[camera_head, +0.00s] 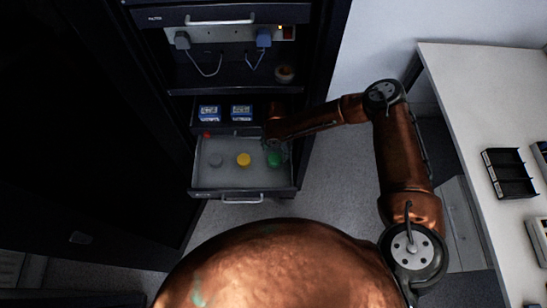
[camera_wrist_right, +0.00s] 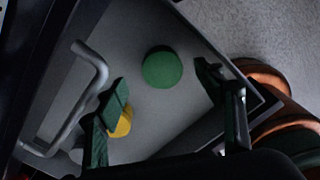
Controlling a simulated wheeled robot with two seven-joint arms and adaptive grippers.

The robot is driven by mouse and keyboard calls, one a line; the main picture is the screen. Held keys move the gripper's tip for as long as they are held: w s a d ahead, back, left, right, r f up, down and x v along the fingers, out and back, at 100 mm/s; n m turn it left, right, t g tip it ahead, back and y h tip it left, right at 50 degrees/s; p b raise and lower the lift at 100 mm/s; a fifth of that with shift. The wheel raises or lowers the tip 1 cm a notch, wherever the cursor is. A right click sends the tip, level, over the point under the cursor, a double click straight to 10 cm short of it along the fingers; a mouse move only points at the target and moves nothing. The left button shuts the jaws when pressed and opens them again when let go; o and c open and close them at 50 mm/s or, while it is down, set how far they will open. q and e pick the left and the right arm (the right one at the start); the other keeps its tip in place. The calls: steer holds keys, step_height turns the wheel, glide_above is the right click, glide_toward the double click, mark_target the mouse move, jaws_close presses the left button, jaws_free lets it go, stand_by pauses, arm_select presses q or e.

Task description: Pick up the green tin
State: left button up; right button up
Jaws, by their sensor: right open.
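The green tin (camera_head: 274,160) stands in the open drawer (camera_head: 230,183), at the right of a row. In the right wrist view the green tin (camera_wrist_right: 162,69) shows its round top, with bare drawer floor around it. My right gripper (camera_head: 277,145) is at the drawer's right back part, close to the tin. In the wrist view the right gripper (camera_wrist_right: 163,78) is open and empty, one finger on each side of the tin with gaps. A yellow tin (camera_head: 243,160) is beside the green one, and its wrist view image (camera_wrist_right: 122,125) is partly hidden by a finger. My left gripper is not seen.
A grey tin (camera_head: 215,160) and a small red object (camera_head: 207,135) are further left in the drawer. Two blue-and-white boxes (camera_head: 240,112) sit behind it. The drawer's handle (camera_head: 242,199) faces the front. A white table (camera_head: 480,110) with a black tray (camera_head: 509,173) stands at right.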

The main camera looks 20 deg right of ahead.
mark_target(275, 158)
steer(key=shift+f, duration=0.65)
step_height(275, 158, down, 4)
steer(key=shift+s+f+b, duration=0.15)
steer(key=shift+f+b, duration=0.05)
steer(key=shift+b, duration=0.6)
steer(key=shift+f, duration=0.3)
steer(key=shift+a+r, duration=0.1)
steer(key=c, duration=1.3)
